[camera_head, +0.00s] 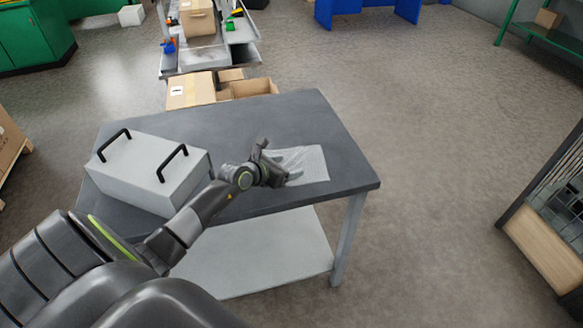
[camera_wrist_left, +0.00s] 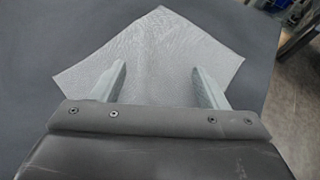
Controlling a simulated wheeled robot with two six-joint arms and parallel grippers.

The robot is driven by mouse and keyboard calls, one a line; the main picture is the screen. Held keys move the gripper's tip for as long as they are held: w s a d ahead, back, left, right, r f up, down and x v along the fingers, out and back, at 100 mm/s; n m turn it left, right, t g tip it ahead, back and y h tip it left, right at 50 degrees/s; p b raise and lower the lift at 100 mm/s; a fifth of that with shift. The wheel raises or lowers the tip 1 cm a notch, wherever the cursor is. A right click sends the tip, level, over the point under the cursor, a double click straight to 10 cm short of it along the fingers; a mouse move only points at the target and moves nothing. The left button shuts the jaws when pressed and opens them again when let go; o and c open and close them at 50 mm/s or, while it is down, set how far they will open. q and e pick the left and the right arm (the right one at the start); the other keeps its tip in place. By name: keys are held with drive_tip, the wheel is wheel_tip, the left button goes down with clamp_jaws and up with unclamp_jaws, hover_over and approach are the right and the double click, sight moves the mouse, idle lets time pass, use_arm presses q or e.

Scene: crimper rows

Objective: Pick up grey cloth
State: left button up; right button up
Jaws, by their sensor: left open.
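The grey cloth (camera_head: 311,164) lies flat on the dark table (camera_head: 240,119), right of its middle. It looks light grey, wrinkled and roughly square. My left gripper (camera_head: 282,168) is over the cloth's left part in the head view and hides some of it. In the left wrist view the cloth (camera_wrist_left: 155,50) spreads out beyond the fingers. The two fingers of my left gripper (camera_wrist_left: 158,82) are apart, with only cloth showing between them. I cannot tell whether the fingertips touch it. My right gripper is not in view.
A light grey box with two black handles (camera_head: 150,172) stands on the table's left part, beside my left arm. The table's back and right edges are clear. Cardboard boxes (camera_head: 191,91) stand behind the table. Open floor lies to the right.

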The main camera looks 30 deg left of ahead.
use_arm(q)
drive_tip(key=shift+s+a+f, duration=0.1)
drive_tip(key=shift+s+f, duration=0.05)
drive_tip(key=shift+f, duration=0.1)
clamp_jaws()
idle(0.5)
drive_tip(key=shift+r, duration=0.1)
wheel_tip(320, 180, up, 12)
drive_tip(key=p, duration=1.2)
drive_tip(key=shift+r, duration=0.1)
